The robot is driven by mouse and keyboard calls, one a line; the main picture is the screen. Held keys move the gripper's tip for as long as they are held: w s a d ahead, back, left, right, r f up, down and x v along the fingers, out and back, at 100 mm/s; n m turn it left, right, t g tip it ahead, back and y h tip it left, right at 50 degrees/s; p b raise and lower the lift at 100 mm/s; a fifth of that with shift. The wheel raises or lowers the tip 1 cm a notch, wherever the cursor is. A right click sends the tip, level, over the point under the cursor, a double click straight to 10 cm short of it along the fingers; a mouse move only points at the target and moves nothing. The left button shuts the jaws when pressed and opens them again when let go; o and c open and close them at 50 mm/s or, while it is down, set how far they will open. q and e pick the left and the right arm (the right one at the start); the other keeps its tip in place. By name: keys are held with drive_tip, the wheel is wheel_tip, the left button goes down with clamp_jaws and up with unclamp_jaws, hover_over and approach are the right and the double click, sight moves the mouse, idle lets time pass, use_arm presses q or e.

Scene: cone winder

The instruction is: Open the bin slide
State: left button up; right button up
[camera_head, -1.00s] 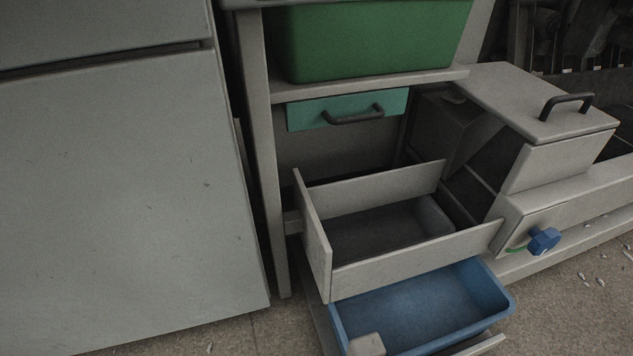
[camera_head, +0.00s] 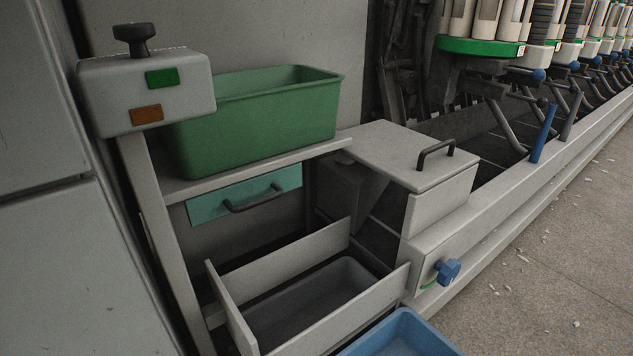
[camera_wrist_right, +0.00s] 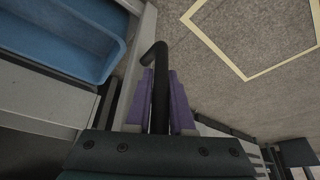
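A blue bin (camera_head: 398,338) sits low at the bottom edge of the head view, on a pulled-out slide mostly cut off there. It also shows in the right wrist view (camera_wrist_right: 75,40), beside a pale slide front (camera_wrist_right: 137,55). A black bar handle (camera_wrist_right: 160,85) stands by that front. My right gripper (camera_wrist_right: 162,100) has its purple fingers closed on both sides of this handle. Above the blue bin, a grey drawer frame (camera_head: 345,315) holding a dark grey bin (camera_head: 318,300) is pulled out. My left gripper is in neither current view.
A green bin (camera_head: 265,115) stands on a shelf above a shut teal drawer (camera_head: 243,195). A box with a handled lid (camera_head: 400,150) and a blue knob (camera_head: 447,271) are at the right. A control box (camera_head: 150,85) is at the left. Floor (camera_head: 560,270) at the right is open.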

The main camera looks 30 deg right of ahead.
drive_tip(key=o, duration=0.4)
drive_tip(key=shift+s, duration=0.3)
drive_tip(key=shift+o, duration=0.2)
drive_tip(key=shift+w, duration=0.15)
drive_tip(key=shift+d+r+p, duration=0.1)
drive_tip(key=shift+r+p, duration=0.3)
drive_tip(key=shift+r, duration=0.05)
drive_tip(key=p+v, duration=0.7)
drive_tip(key=v, duration=0.2)
